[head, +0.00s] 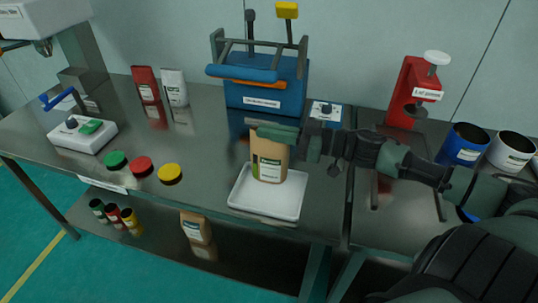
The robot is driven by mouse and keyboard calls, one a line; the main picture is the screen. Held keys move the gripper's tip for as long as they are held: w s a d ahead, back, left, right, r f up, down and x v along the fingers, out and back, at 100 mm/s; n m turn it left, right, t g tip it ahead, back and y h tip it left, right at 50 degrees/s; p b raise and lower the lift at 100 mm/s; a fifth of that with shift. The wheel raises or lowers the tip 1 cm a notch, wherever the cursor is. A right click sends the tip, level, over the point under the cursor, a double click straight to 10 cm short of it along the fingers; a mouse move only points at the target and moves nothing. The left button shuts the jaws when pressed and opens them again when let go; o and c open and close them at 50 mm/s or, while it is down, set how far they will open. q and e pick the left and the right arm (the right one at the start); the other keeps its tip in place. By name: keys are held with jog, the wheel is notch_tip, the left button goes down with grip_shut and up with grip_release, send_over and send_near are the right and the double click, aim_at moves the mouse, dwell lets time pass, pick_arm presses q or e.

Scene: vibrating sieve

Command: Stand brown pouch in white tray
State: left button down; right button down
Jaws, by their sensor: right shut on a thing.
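The brown pouch (268,162) stands upright over the white tray (240,195) in the middle of the table. It has a white and green label, and its bottom appears to touch the tray floor. My right gripper (277,135) is shut on the top of the brown pouch, reaching in from the right. Its fingers cover the pouch's upper edge. My left gripper is not in view.
A blue machine (265,85) stands behind the tray. A red press (408,95) and blue and white cups (463,146) are at the right. Red and white pouches (174,88) stand at the back left. Green, red and yellow lids (141,166) lie left of the tray.

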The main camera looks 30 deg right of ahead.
aim_at(272, 151)
notch_tip(272, 151, down, 2)
jog(key=shift+f, duration=0.15)
notch_tip(272, 151, down, 4)
jog(key=shift+r, duration=0.1)
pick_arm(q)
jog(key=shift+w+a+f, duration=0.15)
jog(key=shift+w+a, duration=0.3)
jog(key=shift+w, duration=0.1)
pick_arm(e)
jog(key=c, duration=1.6)
grip_release()
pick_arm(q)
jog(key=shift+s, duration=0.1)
pick_arm(e)
jog(key=shift+s, duration=0.1)
jog(key=shift+s+d, duration=0.15)
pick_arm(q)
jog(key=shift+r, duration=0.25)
pick_arm(e)
jog(key=v, duration=1.1)
jog(key=shift+s+d, duration=0.2)
